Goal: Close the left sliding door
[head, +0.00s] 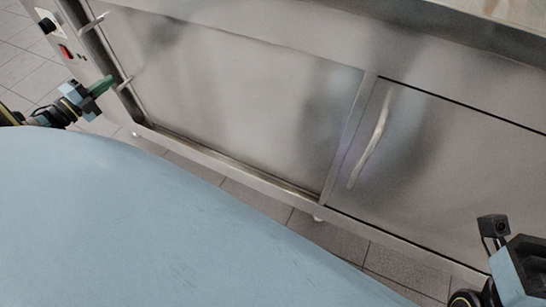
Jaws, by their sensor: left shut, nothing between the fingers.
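The left sliding door (235,95) is a flat brushed-steel panel on the front of a steel cabinet, filling most of the opening left of the middle post. A narrow dark strip runs along its left edge, between it and the cabinet's side frame. Its handle (124,84) is at that left edge.
The right door (440,175) has a curved bar handle (370,140) that sticks out. A control panel with a red switch (65,52) and a black knob (46,25) is at the upper left. Tiled floor (255,199) shows between the cabinet and my blue body.

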